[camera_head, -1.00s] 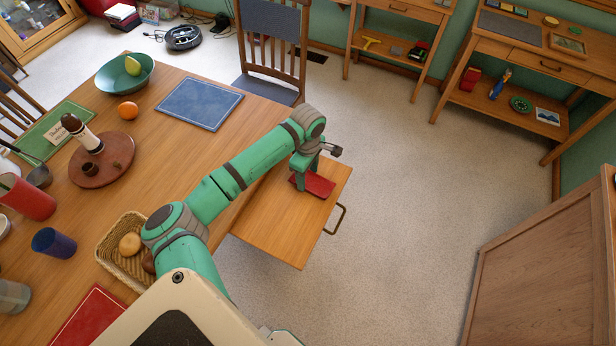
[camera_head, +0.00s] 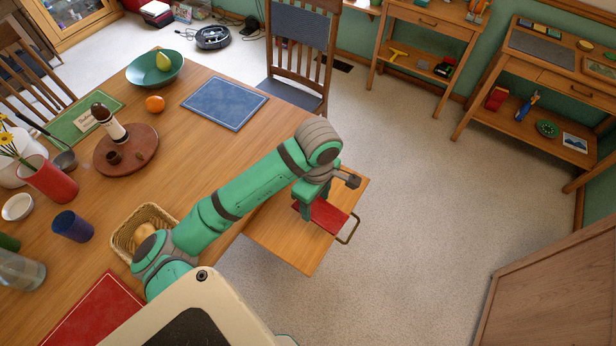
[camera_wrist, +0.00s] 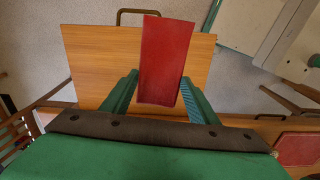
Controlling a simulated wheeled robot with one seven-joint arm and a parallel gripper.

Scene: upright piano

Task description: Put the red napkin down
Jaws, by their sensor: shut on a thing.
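The red napkin (camera_head: 329,216) is a folded, flat strip. In the wrist view the napkin (camera_wrist: 166,58) sticks out forward from between the two green fingers. My gripper (camera_head: 311,203) is shut on its near end and points down over a pulled-out wooden panel (camera_head: 290,238) at the table's edge. In the wrist view the panel (camera_wrist: 95,65) lies behind the napkin. I cannot tell whether the napkin touches the panel. My gripper (camera_wrist: 160,98) hides part of the panel.
The panel has a metal handle (camera_head: 349,229) on its outer edge. On the table (camera_head: 190,165) are a bread basket (camera_head: 128,232), a blue placemat (camera_head: 225,103), a red placemat (camera_head: 92,312) and a round wooden tray (camera_head: 140,158). A chair (camera_head: 297,60) stands behind. Open floor lies to the right.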

